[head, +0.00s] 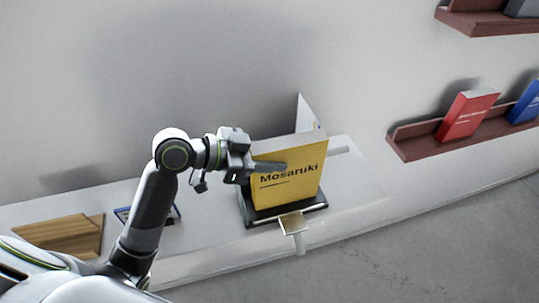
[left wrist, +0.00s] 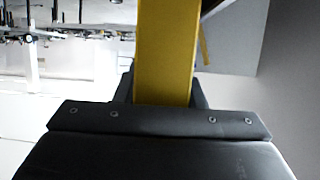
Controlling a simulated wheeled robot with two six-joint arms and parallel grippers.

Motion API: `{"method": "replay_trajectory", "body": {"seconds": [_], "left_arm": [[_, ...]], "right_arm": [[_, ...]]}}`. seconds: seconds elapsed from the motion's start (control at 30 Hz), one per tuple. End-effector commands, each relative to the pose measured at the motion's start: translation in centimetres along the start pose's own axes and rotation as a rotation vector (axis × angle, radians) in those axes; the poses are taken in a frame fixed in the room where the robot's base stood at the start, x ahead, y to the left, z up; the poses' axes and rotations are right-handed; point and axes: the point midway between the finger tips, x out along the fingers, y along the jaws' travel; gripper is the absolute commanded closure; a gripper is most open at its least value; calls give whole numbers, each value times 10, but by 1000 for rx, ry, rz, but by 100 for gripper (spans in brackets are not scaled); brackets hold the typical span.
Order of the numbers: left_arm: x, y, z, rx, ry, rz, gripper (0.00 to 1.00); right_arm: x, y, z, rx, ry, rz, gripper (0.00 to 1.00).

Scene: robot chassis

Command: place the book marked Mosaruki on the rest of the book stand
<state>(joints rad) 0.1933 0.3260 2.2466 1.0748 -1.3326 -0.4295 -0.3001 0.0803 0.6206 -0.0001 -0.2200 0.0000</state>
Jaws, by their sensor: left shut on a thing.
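The yellow book marked Mosaruki (head: 296,192) stands upright, its titled cover facing me in the head view. My left gripper (head: 268,169) is shut on it near its upper left edge, one finger across the cover. In the left wrist view the yellow book (left wrist: 167,50) runs between the dark fingers. The book is over a dark flat base (head: 262,217), which looks like part of the book stand; I cannot tell whether its bottom edge touches it. The book hides much of what is behind it. My right gripper is not in view.
A white pointed panel (head: 307,115) rises behind the book. A small beige-topped piece (head: 293,223) is in front of the base. A wooden block (head: 62,236) lies at left on the white ledge. Wall shelves at right hold a red book (head: 467,115) and a blue book (head: 525,103).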

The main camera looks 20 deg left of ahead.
Motion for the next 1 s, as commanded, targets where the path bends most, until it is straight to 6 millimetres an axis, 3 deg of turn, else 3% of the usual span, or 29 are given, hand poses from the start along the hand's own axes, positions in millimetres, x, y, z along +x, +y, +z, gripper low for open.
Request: {"method": "replay_trajectory", "body": {"seconds": [0.07,0.1,0.27,0.67,1.0], "left_arm": [[1,0,1,2,5,0,100],[1,0,3,0,0,0,62],[1,0,2,0,0,0,42],[-2,0,0,2,-2,-1,42],[-33,0,2,4,-6,-1,42]], "right_arm": [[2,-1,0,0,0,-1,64],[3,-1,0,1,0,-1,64],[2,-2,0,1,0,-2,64],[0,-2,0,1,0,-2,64],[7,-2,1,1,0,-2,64]]}}
